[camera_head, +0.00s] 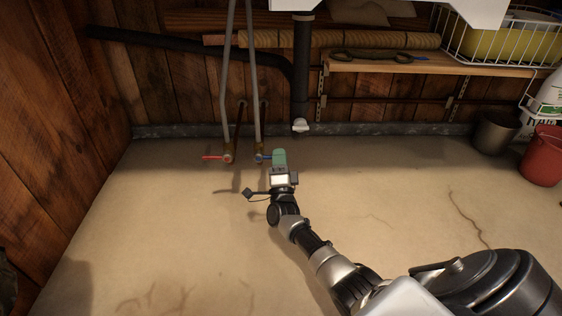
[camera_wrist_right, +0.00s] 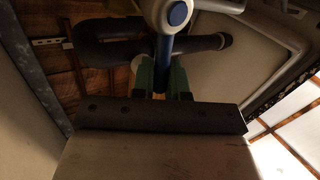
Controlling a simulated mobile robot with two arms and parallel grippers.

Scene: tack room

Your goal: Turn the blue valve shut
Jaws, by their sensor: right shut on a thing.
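The blue valve (camera_head: 261,157) sits at the foot of the right-hand grey pipe, low by the back wall. A red valve (camera_head: 214,157) sits on the pipe to its left. My right gripper (camera_head: 279,157), with green fingers, is at the blue valve's handle. In the right wrist view the blue handle (camera_wrist_right: 164,50) runs between the green fingers of my right gripper (camera_wrist_right: 162,76), which is shut on it. My left gripper is not in view.
A black drain pipe (camera_head: 301,75) comes down just right of the valves. A wooden shelf (camera_head: 430,66) with dark metal tools is on the wall. A grey bucket (camera_head: 494,132) and a red bucket (camera_head: 541,156) stand at right.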

